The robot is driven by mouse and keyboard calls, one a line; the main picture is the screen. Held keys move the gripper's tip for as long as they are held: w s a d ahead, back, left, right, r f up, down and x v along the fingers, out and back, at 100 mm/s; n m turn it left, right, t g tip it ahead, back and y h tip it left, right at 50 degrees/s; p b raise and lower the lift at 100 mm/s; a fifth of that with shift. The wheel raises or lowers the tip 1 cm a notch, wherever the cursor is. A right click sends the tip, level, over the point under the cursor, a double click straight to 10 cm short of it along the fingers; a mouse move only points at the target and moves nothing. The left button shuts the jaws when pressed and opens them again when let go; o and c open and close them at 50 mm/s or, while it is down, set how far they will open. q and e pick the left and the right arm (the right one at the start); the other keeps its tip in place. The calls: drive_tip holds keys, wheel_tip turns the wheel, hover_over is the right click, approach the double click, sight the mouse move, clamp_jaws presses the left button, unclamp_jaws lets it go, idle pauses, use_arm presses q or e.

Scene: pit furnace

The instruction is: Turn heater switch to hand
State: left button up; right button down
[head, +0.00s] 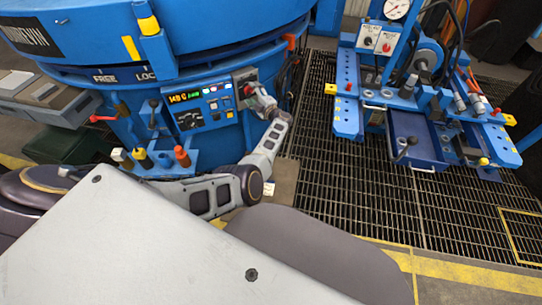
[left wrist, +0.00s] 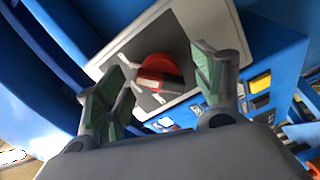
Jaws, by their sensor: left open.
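A red rotary knob (left wrist: 160,72) with a black and white front part sits on a dark plate in a light grey frame (left wrist: 115,57) in the left wrist view. It looks like the heater switch, but I cannot read its labels or tell its position. My left gripper (left wrist: 162,66) is open, with one green-padded finger on each side of the knob in the picture. I cannot tell whether a finger touches it. In the head view my left gripper (head: 257,93) is at the right end of the blue control panel (head: 212,122) and largely covers the switch. My right gripper is not in view.
A lit display (head: 185,97) and buttons are left of the gripper on the panel. Several coloured-topped levers (head: 163,159) stand below on a blue ledge. The large blue furnace body (head: 220,22) rises above. A blue machine (head: 415,125) stands right on a floor grating (head: 330,180).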

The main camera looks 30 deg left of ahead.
use_arm(q)
drive_tip(key=n+b, duration=0.4)
drive_tip(key=n, duration=0.7)
drive_tip(key=shift+r+b, duration=0.1)
drive_tip(key=shift+b, duration=0.2)
drive_tip(key=shift+r+n+b, duration=0.1)
drive_tip(key=shift+n+b, duration=0.4)
drive_tip(key=shift+n, duration=0.8)
